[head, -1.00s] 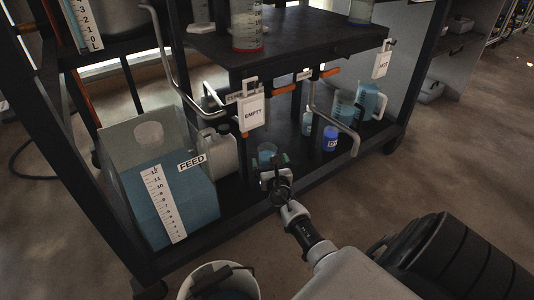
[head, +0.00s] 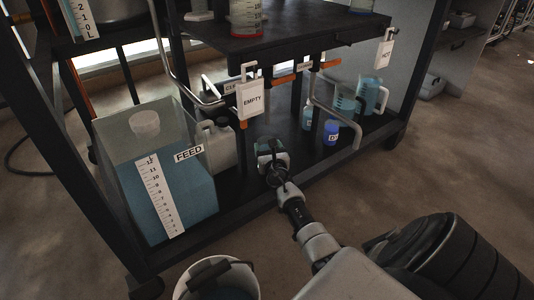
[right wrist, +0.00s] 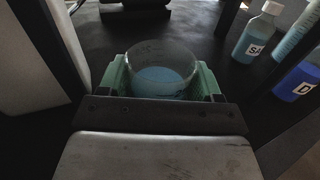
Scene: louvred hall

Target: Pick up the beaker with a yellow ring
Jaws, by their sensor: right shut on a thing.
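A small clear beaker (right wrist: 160,70) with blue liquid stands between the green finger pads of my right gripper in the right wrist view. I see no yellow ring on it; its lower part is hidden. My right gripper (head: 271,148) is shut on this beaker over the rack's lower shelf (head: 290,157). In the head view the gripper hides most of the beaker. I cannot tell whether it is lifted off the shelf. My left gripper is not in view.
Right of the beaker stand a small bottle (head: 307,117), a blue container (head: 331,132) and larger beakers or jugs (head: 370,95). Left are a white jug (head: 217,150) and the FEED tank (head: 160,190). Bent pipes and an EMPTY tag (head: 251,100) hang above; a bucket (head: 215,278) stands in front.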

